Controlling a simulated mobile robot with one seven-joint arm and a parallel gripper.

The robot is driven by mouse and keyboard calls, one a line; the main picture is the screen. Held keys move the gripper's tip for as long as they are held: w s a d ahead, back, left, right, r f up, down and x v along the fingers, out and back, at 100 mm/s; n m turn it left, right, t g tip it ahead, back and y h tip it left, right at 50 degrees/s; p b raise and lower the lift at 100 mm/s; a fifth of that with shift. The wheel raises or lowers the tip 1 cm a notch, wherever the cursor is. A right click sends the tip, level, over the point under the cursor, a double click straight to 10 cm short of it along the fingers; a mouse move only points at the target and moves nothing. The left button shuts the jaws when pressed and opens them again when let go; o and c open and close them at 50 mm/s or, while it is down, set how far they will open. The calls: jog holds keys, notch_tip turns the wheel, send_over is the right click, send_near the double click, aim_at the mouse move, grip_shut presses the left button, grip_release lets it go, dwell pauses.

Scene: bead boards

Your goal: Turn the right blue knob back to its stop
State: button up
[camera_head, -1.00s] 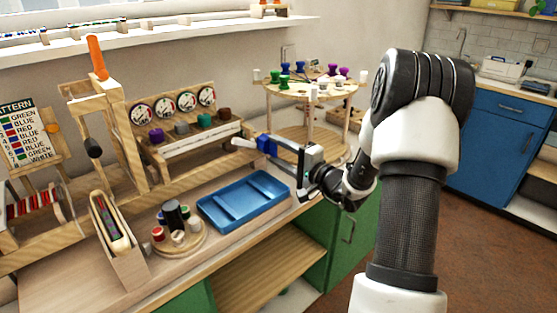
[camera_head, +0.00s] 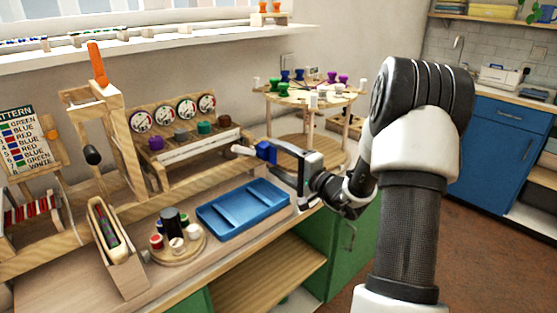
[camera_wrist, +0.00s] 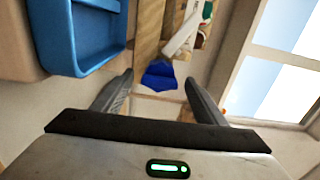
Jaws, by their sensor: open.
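A blue knob (camera_head: 265,151) shows at the right of the bench, past the end of the gauge rack and behind the blue tray. In the wrist view the knob (camera_wrist: 158,76) appears between my fingertips, with a gap on each side. My gripper (camera_wrist: 159,84) is open and empty and points at the knob. I cannot tell how far the fingertips are from it in depth. The knob's stop and any mark of its turn are not visible. In the head view my gripper partly overlaps the knob's right side.
A blue tray (camera_head: 205,217) lies in front, also at upper left in the wrist view (camera_wrist: 60,30). A gauge rack (camera_head: 168,100) with several coloured knobs stands to the left. A round two-tier stand (camera_head: 292,152) with coloured pegs is behind my gripper. A round peg holder (camera_head: 200,246) stands left of the tray.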

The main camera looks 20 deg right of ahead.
jog(key=p+v, duration=0.1)
jog(key=v, duration=1.6)
jog(key=shift+s+p, duration=0.2)
jog(key=shift+p, duration=0.15)
jog(key=shift+d, duration=0.1)
